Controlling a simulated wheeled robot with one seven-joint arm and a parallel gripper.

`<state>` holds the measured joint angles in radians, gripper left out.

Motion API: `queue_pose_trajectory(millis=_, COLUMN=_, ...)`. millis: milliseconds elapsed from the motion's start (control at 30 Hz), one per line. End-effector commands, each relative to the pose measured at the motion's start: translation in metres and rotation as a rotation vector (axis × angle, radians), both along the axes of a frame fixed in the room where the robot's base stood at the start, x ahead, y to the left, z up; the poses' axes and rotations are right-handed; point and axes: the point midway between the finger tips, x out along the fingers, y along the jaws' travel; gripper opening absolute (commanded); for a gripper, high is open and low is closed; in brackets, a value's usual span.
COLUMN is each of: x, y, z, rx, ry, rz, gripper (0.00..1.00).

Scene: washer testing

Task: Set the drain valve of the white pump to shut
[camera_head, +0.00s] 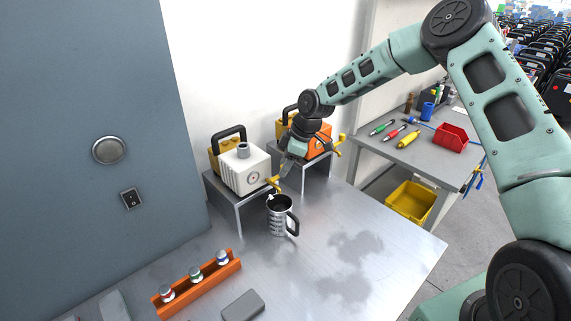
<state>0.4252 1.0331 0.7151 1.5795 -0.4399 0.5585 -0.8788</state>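The white pump (247,174) stands on a grey metal stand at the back of the table. It has a black handle on top and a yellow back part. Its yellow drain valve (272,183) sticks out low at the front right, above a steel mug (279,216) with a black handle. The valve's lever position is too small to tell. My gripper (286,170) points down just right of the white pump, close to the valve, in front of the orange pump (318,148). Its fingers are too small to show whether they are open or shut.
The orange pump, partly hidden by my gripper, stands on a second stand (320,181). An orange rack (200,285) with several small capped vials and a grey block (243,305) lie at the front. A blue-grey cabinet (90,90) rises at left. The table's right side is clear.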

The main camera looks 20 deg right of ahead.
Motion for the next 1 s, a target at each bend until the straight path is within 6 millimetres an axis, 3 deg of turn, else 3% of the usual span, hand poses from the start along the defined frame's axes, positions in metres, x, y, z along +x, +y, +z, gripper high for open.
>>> queue_pose_trajectory(millis=267, x=0.0, y=-0.001, z=0.002, rx=0.0, ry=0.0, rz=-0.001, gripper=0.41)
queue_pose_trajectory(millis=400, x=-0.002, y=-0.007, z=0.013, rx=0.0, ry=0.0, rz=-0.002, gripper=0.41)
queue_pose_trajectory(millis=1000, x=-0.021, y=-0.053, z=0.133, rx=-0.002, ry=-0.002, rz=-0.002, gripper=0.41)
